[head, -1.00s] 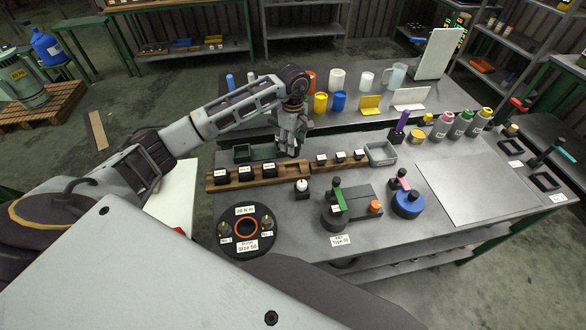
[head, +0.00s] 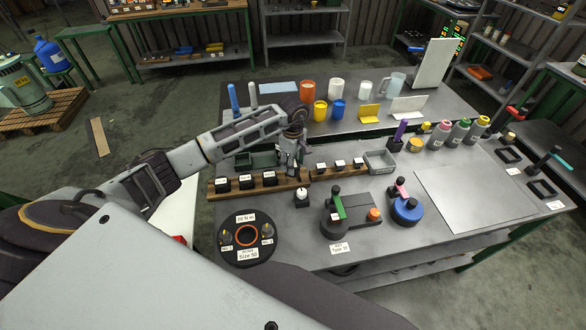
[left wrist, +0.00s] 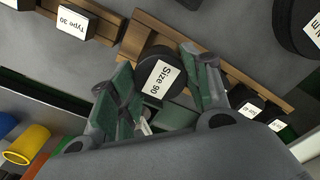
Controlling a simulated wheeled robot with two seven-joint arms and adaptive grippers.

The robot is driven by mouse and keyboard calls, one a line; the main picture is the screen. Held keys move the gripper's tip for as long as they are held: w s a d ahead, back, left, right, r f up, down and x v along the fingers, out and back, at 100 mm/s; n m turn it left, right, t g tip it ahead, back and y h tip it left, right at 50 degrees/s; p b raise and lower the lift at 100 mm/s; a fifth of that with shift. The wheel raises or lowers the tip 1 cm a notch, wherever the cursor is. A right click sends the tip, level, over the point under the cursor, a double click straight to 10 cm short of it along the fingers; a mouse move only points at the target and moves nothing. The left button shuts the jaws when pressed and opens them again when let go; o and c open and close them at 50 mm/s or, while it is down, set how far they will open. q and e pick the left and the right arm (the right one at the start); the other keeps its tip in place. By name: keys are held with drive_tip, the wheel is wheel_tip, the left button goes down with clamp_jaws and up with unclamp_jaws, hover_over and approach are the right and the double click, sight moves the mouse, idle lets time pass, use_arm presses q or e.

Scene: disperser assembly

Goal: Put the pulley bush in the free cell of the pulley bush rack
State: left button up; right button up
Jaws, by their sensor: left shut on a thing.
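My left gripper (head: 290,163) is over the right end of the left wooden rack (head: 212,192). In the left wrist view the gripper (left wrist: 165,90) is shut on a black round pulley bush (left wrist: 152,75) labelled "Size 90". The bush lies between its green fingers, label towards the camera. The rack (left wrist: 235,75) passes behind the bush and fingers, and its free end is by the bush. Its other cells hold three black bushes (head: 246,182). Whether the held bush touches the rack is hidden. My right gripper is not in view.
A second wooden rack (head: 313,176) with three black pieces stands to the right, close to the gripper. A green bin (head: 264,158) is behind, a grey bin (head: 380,162) farther right. A small black-based piece (head: 302,197) stands just in front. A round black fixture (head: 248,255) is front left.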

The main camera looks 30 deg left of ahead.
use_arm(q)
drive_tip(key=shift+f, duration=0.1)
idle(0.3)
drive_tip(key=shift+f, duration=0.25)
drive_tip(key=shift+f+p, duration=0.45)
drive_tip(key=shift+f, duration=1.1)
drive_tip(key=shift+f, duration=0.2)
drive_tip(key=o, duration=1.5)
drive_tip(key=shift+r, duration=0.1)
